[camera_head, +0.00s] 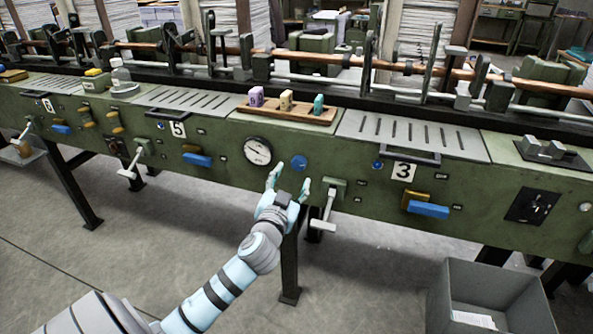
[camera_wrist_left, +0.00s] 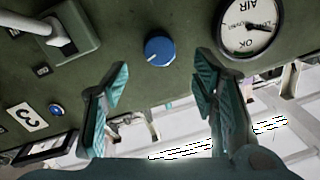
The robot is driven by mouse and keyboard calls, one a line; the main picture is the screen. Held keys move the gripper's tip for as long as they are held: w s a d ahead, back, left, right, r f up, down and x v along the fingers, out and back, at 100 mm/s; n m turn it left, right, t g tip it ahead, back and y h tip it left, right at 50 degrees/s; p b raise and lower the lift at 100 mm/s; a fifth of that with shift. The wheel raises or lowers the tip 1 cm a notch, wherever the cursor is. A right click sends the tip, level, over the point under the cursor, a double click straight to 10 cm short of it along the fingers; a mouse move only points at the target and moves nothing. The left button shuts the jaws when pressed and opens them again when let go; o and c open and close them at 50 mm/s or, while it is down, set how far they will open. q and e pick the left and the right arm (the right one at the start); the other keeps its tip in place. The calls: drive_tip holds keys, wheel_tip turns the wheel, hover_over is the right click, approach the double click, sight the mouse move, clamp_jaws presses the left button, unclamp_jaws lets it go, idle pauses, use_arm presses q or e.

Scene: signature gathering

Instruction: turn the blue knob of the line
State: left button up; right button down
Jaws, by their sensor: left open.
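The blue knob (camera_head: 299,162) is a round knob on the green front panel of the line, just right of the gauge (camera_head: 257,151). My left gripper (camera_head: 288,182) is open in front of the panel, with its fingers just below and to either side of the knob. In the left wrist view the knob (camera_wrist_left: 159,50) shows beyond the gap between the two teal fingers (camera_wrist_left: 157,95), apart from them, with a white mark on its face. The gauge (camera_wrist_left: 248,22) appears upside down there. My right gripper is not in view.
A lever (camera_head: 326,208) sticks out right of the knob. A blue handle (camera_head: 428,210) and a blue handle (camera_head: 197,160) project from the panel. A grey bin (camera_head: 480,290) stands on the floor at the lower right. A wooden tray (camera_head: 290,109) with tags lies above the knob.

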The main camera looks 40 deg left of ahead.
sight(298, 166)
use_arm(q)
drive_tip(key=x, duration=0.5)
drive_tip(key=shift+w+b, duration=0.1)
drive_tip(key=shift+b, duration=0.2)
drive_tip(key=shift+c, duration=0.4)
drive_tip(key=c, duration=1.1)
drive_tip(key=shift+m+p, duration=0.55)
drive_tip(key=shift+m, duration=1.15)
drive_tip(key=shift+f+m+t, duration=0.15)
drive_tip(key=shift+m+t, duration=0.15)
drive_tip(key=shift+m, duration=0.9)
